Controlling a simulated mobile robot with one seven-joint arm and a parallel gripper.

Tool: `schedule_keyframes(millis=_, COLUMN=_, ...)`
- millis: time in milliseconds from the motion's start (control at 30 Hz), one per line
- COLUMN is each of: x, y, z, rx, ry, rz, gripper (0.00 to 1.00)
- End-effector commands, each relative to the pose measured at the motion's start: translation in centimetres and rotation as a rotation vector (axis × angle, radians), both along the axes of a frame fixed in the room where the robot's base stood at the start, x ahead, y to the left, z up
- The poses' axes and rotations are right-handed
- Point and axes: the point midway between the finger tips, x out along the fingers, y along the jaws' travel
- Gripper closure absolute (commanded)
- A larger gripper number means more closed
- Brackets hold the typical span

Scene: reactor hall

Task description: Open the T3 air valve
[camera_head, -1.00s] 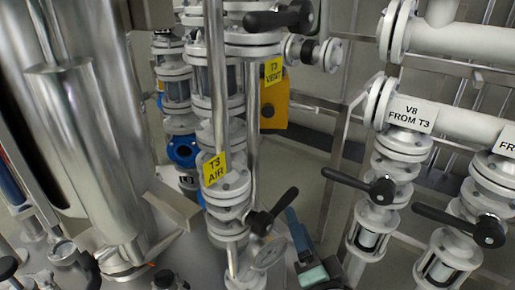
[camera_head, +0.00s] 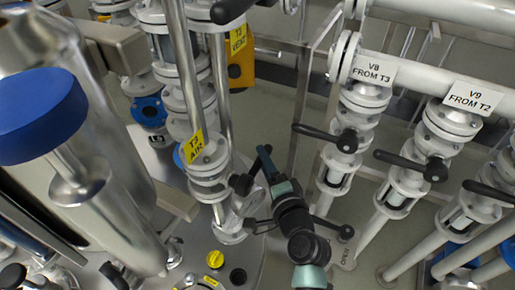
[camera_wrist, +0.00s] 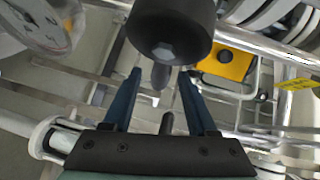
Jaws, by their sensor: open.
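The yellow T3 AIR label (camera_head: 194,146) hangs on the white flanged pipe left of centre in the head view. The black handle of the T3 air valve (camera_head: 241,185) shows just below and to the right of it. My gripper (camera_head: 264,160) is beside the handle, on its right. In the wrist view the dark blue fingers of my gripper (camera_wrist: 160,78) are apart. A black valve handle (camera_wrist: 172,25) with a bolt on its hub looms at the top centre, close to the fingertips. I cannot tell whether part of it lies between the fingers.
A round gauge (camera_wrist: 40,22) is close on the left in the wrist view. A yellow box (camera_head: 241,68) hangs behind the pipes. Valves labelled V8 FROM T3 (camera_head: 375,70) and V9 FROM T2 (camera_head: 470,97) stand to the right with protruding black levers. A steel tank fills the left.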

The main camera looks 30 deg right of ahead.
Motion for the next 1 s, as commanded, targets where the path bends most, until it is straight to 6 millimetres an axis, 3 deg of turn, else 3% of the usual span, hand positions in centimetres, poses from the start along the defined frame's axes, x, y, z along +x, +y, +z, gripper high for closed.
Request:
schedule_keyframes(millis=100, x=2.1, y=-0.6, z=-0.3, rx=-0.001, ry=-0.001, rz=0.001, gripper=0.42)
schedule_keyframes(millis=300, x=4.4, y=-1.2, z=-0.6, rx=-0.002, ry=0.000, rz=0.001, gripper=0.42)
schedule_keyframes(millis=733, x=5.1, y=-1.3, z=-0.7, rx=-0.001, ry=-0.001, rz=0.000, gripper=0.42)
schedule_keyframes(millis=1000, x=5.1, y=-1.3, z=-0.7, rx=-0.001, ry=-0.001, rz=0.000, gripper=0.91)
